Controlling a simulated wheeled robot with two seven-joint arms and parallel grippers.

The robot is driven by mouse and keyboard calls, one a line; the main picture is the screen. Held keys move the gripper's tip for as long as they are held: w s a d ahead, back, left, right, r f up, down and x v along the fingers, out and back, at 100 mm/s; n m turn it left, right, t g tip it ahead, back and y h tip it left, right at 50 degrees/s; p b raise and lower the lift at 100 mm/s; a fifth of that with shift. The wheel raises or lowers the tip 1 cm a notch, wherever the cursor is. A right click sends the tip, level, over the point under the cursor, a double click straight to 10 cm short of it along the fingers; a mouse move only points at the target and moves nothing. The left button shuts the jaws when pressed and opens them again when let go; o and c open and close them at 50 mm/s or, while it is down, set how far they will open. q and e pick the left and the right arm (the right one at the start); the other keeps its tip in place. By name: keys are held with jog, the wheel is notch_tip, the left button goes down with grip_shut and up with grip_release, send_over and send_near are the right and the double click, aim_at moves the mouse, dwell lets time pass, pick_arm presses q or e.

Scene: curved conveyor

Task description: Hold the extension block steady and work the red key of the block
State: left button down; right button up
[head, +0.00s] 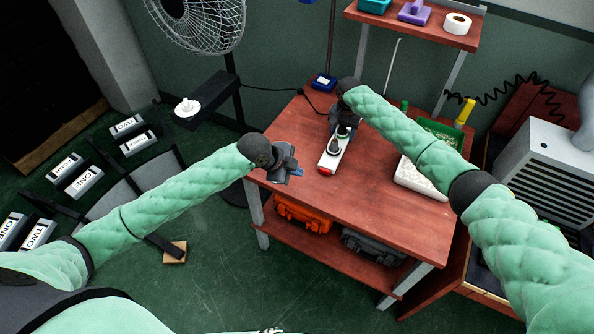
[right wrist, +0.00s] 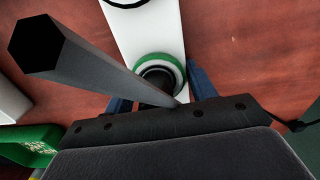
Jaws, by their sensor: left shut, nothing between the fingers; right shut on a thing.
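The extension block (head: 331,155) is a narrow white strip lying on the red-brown table, with dark plugs standing on it. Its red key (head: 325,171) is at the end nearest me. My right gripper (head: 344,116) is at the far end, its blue fingers on either side of the white block (right wrist: 150,38) in the right wrist view, shut on it. A dark round piece with a green and white ring (right wrist: 160,72) shows between them; the fingertips are partly hidden. My left gripper (head: 293,172) is shut and empty, left of the red key and apart from it, near the table's left edge.
The table (head: 370,215) is clear in front of the block. A white tray (head: 421,180) and a green bin (head: 440,131) stand to the right. A small blue box (head: 323,83) with a black cable is behind. A fan (head: 198,22) stands at the back left.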

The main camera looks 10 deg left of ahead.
jog(key=shift+d+f, duration=0.1)
jog(key=o, duration=1.3)
jog(key=shift+o, duration=0.2)
